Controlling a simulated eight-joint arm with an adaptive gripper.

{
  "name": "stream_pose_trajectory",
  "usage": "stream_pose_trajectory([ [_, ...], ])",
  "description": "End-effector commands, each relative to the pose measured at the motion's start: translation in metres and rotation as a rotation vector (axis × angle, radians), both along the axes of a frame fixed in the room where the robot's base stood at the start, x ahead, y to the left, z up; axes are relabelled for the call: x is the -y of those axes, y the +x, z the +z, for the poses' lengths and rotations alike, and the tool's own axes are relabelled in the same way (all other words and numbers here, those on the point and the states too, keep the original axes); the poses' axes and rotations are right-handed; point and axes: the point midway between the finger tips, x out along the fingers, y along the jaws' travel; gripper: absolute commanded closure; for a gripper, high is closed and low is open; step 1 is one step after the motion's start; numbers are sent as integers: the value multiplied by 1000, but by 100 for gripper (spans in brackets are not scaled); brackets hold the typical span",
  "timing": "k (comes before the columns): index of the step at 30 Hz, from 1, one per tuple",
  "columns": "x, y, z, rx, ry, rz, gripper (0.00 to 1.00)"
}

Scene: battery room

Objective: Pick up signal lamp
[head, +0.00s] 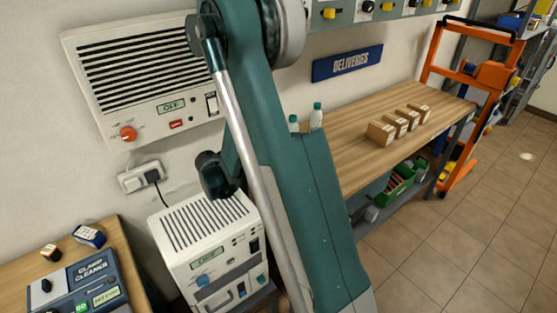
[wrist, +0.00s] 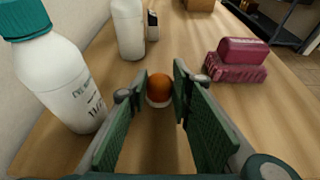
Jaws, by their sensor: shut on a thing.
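The signal lamp (wrist: 159,92) shows in the wrist view as a small orange dome on a white base. It is between the tips of the green pads of my gripper (wrist: 161,84), which is shut on it. The lamp is at or just above the wooden bench top; I cannot tell whether it touches the wood. In the head view my own arm crosses the middle, and the lamp and gripper are hidden there.
A white bottle with a teal cap (wrist: 62,75) stands close on the left. Another white bottle (wrist: 128,28) and a small dark-and-white item (wrist: 153,25) stand behind. Maroon packs (wrist: 238,60) lie stacked on the right. Several cardboard boxes (head: 381,133) stand farther along the bench (head: 350,150).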

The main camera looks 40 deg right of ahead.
Motion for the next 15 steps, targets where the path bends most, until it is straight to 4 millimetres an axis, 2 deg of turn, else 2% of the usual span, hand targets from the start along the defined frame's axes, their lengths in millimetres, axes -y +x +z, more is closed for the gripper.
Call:
stream_pose_trajectory([
  [10, 0, 0, 2, 0, 1, 0, 90],
  [12, 0, 0, 5, 0, 1, 0, 95],
  [15, 0, 0, 12, 0, 0, 0, 95],
])
